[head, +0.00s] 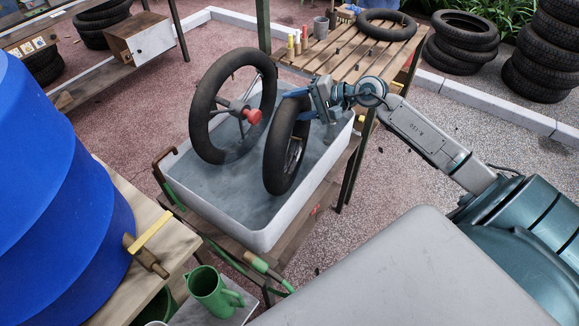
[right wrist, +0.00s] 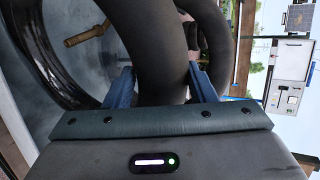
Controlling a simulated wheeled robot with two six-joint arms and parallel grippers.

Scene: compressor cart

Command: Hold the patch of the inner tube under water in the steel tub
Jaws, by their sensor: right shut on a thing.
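My right gripper (head: 299,103) is shut on the top of a black inner tube (head: 277,160), which stands upright over the steel tub (head: 216,216). In the right wrist view the gripper's blue fingers (right wrist: 162,82) are on both sides of the tube (right wrist: 160,45). The tub holds grey-blue water (head: 235,190). The tube's lower end reaches down to the water; how deep it goes I cannot tell. No patch can be made out on the tube. My left gripper is not in view.
Another black ring with spokes and a red hub (head: 253,117) stands in the tub, left of the held tube. A slatted table (head: 345,62) with a tyre (head: 387,24) is behind. A blue barrel (head: 55,190) and a green jug (head: 208,290) stand at the left front.

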